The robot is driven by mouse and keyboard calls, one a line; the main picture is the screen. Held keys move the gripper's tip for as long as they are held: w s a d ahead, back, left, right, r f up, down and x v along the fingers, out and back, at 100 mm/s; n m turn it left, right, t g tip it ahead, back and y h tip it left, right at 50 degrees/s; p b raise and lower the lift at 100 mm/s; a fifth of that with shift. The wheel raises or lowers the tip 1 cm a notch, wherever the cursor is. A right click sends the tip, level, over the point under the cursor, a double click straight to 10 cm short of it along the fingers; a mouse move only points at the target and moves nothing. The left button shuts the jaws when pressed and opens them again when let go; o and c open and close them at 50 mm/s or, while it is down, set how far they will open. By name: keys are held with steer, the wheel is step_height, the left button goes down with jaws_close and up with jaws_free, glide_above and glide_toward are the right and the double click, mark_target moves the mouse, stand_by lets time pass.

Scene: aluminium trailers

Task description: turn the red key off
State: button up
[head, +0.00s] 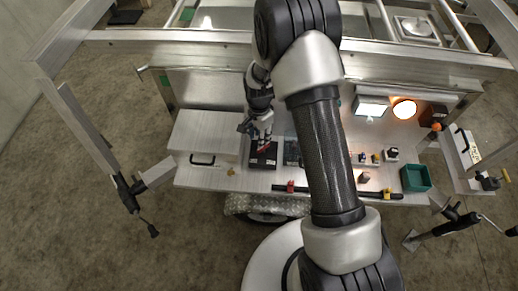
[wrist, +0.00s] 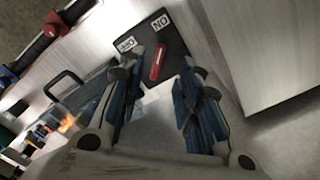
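The red key (wrist: 158,62) sits on a black switch panel (wrist: 180,48) with a white OFF label (wrist: 127,44) and a white ON label (wrist: 161,22). Its long axis points roughly toward the ON label. In the head view the red key (head: 264,149) shows on the black panel (head: 263,160), just under my gripper (head: 261,133). In the wrist view my gripper (wrist: 159,72) is open, its blue-padded fingers on either side of the key in the picture. I see no contact, and cannot tell the exact gap to the key.
The panel is on an aluminium trailer worktop (head: 225,180). A closed metal box (head: 205,135) stands left of it. To the right are small knobs, a lit orange lamp (head: 404,109) and a green bin (head: 416,178). A black bar with red clamps (head: 291,187) runs along the front edge.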

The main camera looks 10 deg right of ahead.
mark_target(263, 149)
step_height(263, 149, down, 8)
steer(key=shift+f+b, duration=0.1)
steer(key=shift+b, duration=0.75)
jaws_close()
